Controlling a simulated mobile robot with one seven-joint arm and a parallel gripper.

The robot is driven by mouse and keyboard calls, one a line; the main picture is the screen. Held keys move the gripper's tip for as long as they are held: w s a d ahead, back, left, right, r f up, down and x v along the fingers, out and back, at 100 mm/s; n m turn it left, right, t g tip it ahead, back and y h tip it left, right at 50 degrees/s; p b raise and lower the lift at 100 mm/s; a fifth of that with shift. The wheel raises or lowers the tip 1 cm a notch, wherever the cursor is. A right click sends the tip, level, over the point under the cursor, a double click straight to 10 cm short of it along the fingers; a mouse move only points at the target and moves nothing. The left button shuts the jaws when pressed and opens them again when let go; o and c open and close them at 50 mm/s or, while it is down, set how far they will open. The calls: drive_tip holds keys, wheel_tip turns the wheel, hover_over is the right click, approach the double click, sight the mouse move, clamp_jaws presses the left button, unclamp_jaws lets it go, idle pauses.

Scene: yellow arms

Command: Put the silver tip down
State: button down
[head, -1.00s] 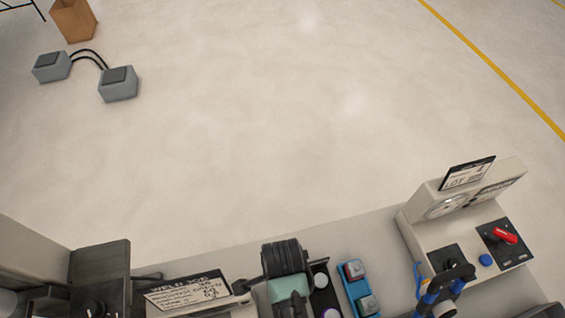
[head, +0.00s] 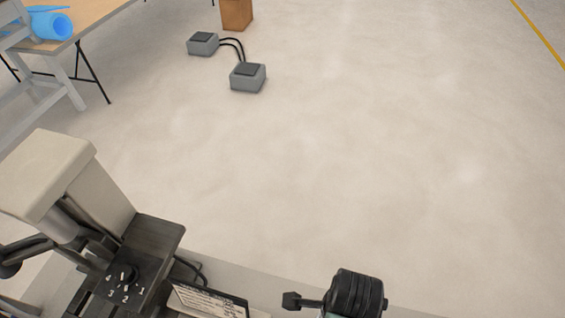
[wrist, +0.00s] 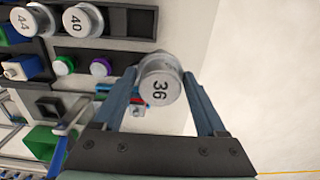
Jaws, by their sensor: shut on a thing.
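In the wrist view, my gripper (wrist: 161,82) has its two blue-grey fingers shut on a round silver tip (wrist: 158,90) marked 36. The tip sits between the fingertips, with its numbered face towards the camera. Two similar silver pieces, marked 44 (wrist: 24,23) and 40 (wrist: 83,20), sit in a dark holder (wrist: 126,22) at the upper left. I cannot tell how high the held tip is above the surface below. My gripper and the held tip cannot be made out in the head view.
Green (wrist: 63,66) and purple (wrist: 100,67) round pieces, a green box (wrist: 42,141) and other small items lie left of my gripper. Pale floor fills the right. In the head view, a dark machine with a dial (head: 123,278) stands at lower left; two grey boxes (head: 247,78) lie on open floor.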

drive_tip(key=shift+w+d+f+n, duration=0.25)
drive_tip(key=shift+w+n, duration=0.25)
drive_tip(key=shift+w+a+f+n+b, duration=0.15)
drive_tip(key=shift+a+n+b, duration=0.1)
drive_tip(key=shift+n+b, duration=0.15)
drive_tip(key=shift+w+a+f+n+b, duration=0.15)
drive_tip(key=shift+a+n+b, duration=0.3)
drive_tip(key=shift+a+n, duration=0.75)
drive_tip(key=w+a+f+n+b, duration=0.3)
drive_tip(key=w+a+n+b, duration=0.2)
drive_tip(key=n, duration=1.2)
drive_tip(key=shift+w+a+f, duration=0.2)
drive_tip(key=shift+w+a, duration=0.75)
drive_tip(key=shift+a, duration=0.25)
